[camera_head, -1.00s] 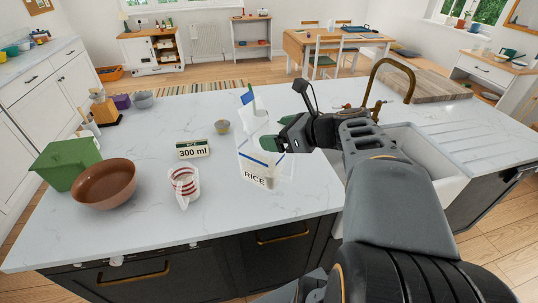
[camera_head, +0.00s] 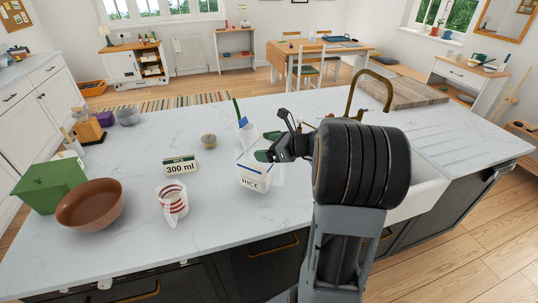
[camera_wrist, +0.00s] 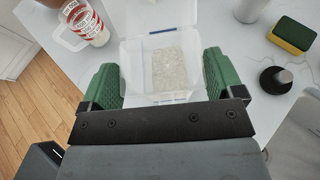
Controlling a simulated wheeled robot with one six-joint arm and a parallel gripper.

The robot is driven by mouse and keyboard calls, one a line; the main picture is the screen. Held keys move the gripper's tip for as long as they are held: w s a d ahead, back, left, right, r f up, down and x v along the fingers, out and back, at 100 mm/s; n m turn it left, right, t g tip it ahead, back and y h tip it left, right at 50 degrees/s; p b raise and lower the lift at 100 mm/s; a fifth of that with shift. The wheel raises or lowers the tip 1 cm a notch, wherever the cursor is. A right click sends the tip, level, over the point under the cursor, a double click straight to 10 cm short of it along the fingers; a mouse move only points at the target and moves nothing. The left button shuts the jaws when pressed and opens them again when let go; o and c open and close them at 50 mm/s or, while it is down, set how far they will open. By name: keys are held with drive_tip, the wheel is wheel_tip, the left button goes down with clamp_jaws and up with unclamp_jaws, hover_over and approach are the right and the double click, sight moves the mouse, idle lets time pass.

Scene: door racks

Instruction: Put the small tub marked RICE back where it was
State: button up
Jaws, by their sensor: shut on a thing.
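The clear tub marked RICE (camera_head: 252,182) is over the middle of the white counter, with its label facing me. In the wrist view, the tub (camera_wrist: 160,32) sits between the two green fingers (camera_wrist: 162,84), open at the top, with pale rice (camera_wrist: 168,68) inside. I cannot tell whether its base touches the counter. A sign reading RICE 300 ml (camera_head: 180,166) stands to its left. A red-striped measuring jug (camera_head: 172,202) stands at the front left and shows in the wrist view (camera_wrist: 88,24).
A brown bowl (camera_head: 90,205), a green box (camera_head: 48,182) and a small round pot (camera_head: 209,141) stand to the left. A sponge (camera_wrist: 292,35) and a black-based object (camera_wrist: 275,79) lie to the right in the wrist view. The sink and brass tap (camera_head: 372,92) are at right.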

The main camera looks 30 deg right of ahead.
sight(262, 167)
drive_tip(key=shift+w+d+f+p, duration=0.1)
drive_tip(key=shift+f+p, duration=0.25)
drive_tip(key=shift+f, duration=1.35)
